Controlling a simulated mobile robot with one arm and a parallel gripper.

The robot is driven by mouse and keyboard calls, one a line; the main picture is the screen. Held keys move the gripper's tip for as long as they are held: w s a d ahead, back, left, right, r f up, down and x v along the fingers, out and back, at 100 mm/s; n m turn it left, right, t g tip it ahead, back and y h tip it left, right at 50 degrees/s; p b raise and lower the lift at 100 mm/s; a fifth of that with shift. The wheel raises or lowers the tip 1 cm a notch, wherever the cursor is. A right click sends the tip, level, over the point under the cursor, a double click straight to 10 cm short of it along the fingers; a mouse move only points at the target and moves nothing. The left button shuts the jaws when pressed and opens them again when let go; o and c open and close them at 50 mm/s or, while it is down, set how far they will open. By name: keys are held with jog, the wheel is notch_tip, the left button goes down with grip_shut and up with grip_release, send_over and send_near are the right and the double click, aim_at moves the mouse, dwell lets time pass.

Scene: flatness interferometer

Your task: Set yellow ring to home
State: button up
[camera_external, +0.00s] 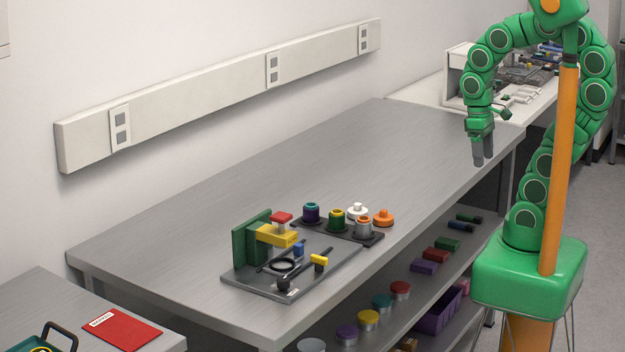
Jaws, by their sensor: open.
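The interferometer sits on the grey bench, on a dark base plate (335,278) with a green upright (252,240). A yellow arm (276,235) reaches out from the upright over a black ring (283,266). A small yellow piece (319,260) sits on a black rod at the plate's right. A green cylinder (336,220) behind has a yellow rim on top. I cannot tell which yellow part is the yellow ring. My gripper (482,162) points down, open and empty, near the bench's far right edge, well away from the device.
A dark tray (368,239) holds purple, green and grey-orange cylinders; white and orange knobs (383,217) stand behind it. The bench (330,165) is clear beyond. A shelf below holds coloured jars and boxes. A red booklet (122,330) lies on the front-left table.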

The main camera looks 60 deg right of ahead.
jog(key=shift+w, duration=0.2)
jog(key=c, duration=0.5)
jog(key=w, duration=0.1)
jog(key=w+a+r, duration=0.1)
jog(key=w, duration=0.3)
jog(key=shift+w+a+r, duration=0.1)
jog(key=shift+a+r, duration=0.25)
jog(key=shift+a, duration=0.05)
grip_shut()
jog(key=w+a+r, duration=0.2)
jog(key=w+a, duration=0.4)
jog(key=w, duration=0.5)
jog(key=w+a+t, duration=0.1)
jog(key=w+a, duration=0.6)
jog(key=a, duration=0.2)
jog(key=w+a, duration=0.6)
jog(key=a, duration=0.4)
jog(key=shift+w+a+t, duration=0.15)
jog(key=shift+w+t, duration=0.25)
jog(key=shift+f, duration=0.1)
